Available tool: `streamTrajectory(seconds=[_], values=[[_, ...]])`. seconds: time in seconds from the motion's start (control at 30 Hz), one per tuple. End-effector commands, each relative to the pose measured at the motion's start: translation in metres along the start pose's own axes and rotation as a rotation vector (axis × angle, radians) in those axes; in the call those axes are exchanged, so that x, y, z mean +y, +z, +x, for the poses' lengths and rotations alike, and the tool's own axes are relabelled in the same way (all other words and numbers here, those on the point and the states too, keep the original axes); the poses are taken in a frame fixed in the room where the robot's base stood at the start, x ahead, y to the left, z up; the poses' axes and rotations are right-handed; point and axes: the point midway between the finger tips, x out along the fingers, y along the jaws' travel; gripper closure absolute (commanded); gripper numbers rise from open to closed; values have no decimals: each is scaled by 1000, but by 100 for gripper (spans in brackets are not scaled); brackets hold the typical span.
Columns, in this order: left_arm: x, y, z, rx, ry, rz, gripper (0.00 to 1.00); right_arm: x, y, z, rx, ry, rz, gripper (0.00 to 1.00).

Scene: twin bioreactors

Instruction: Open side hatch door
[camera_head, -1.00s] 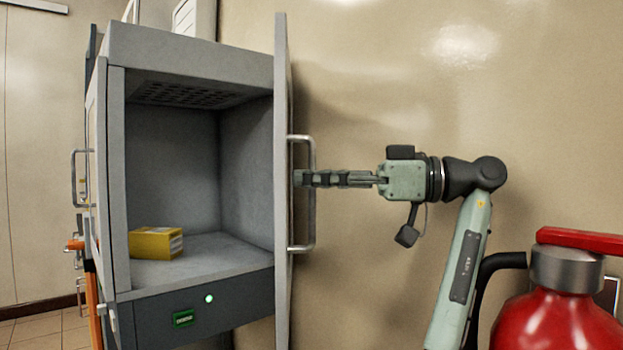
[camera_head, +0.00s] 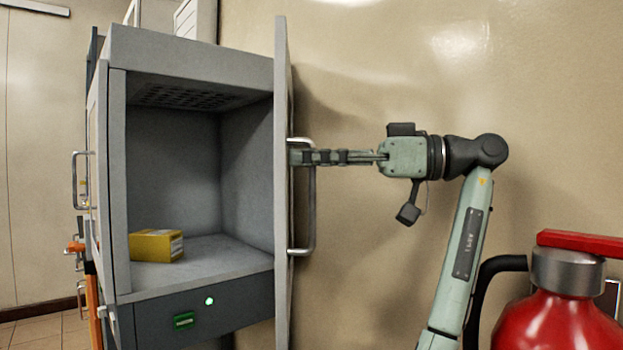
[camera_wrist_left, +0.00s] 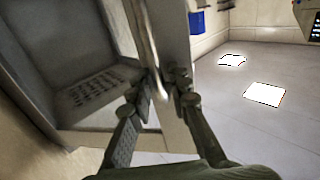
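The grey side hatch door (camera_head: 282,200) stands open, seen nearly edge-on at the right of the grey cabinet's opening. Its metal handle (camera_head: 312,215) is a vertical bar on the door's right face. My left gripper (camera_head: 297,157) reaches in from the right, its fingers level at the handle's upper end. In the left wrist view, the fingers of my left gripper (camera_wrist_left: 165,82) lie on either side of the handle bar (camera_wrist_left: 150,60), tips close together; whether they press on it is not clear. My right gripper is not in view.
The cabinet shelf (camera_head: 215,257) holds a yellow box (camera_head: 156,245). Another open door (camera_head: 97,180) with a handle is on the cabinet's left. A red extinguisher (camera_head: 560,322) stands at lower right. The beige wall (camera_head: 360,80) is close behind my arm.

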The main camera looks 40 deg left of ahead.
Motion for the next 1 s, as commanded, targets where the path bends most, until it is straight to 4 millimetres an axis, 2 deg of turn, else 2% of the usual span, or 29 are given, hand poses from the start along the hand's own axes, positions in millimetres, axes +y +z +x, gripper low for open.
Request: streamTrajectory(seconds=[0.03, 0.2, 0.3, 0.43, 0.7, 0.8, 0.87, 0.9, 0.93, 1.0], values=[[0, -12, 0, -1, -1, -3, 82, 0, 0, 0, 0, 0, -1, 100], [-1, -47, 0, 5, -1, -4, 82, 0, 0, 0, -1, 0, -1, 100], [-1, -61, 0, 7, -1, -4, 82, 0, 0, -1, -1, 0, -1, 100], [-1, -68, 0, 4, -1, -1, 82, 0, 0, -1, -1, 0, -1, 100], [-1, -68, 0, 1, -1, 0, 82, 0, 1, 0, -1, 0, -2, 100], [2, -64, 0, 3, 6, 1, 93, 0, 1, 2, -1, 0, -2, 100], [8, -56, 2, 12, 27, 1, 100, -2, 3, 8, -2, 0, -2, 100], [15, -48, 3, 21, 51, 0, 100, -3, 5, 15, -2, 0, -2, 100], [22, -46, 2, 26, 69, 19, 100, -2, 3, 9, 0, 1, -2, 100], [42, -20, 1, 34, 126, 76, 100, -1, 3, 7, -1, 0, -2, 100]])
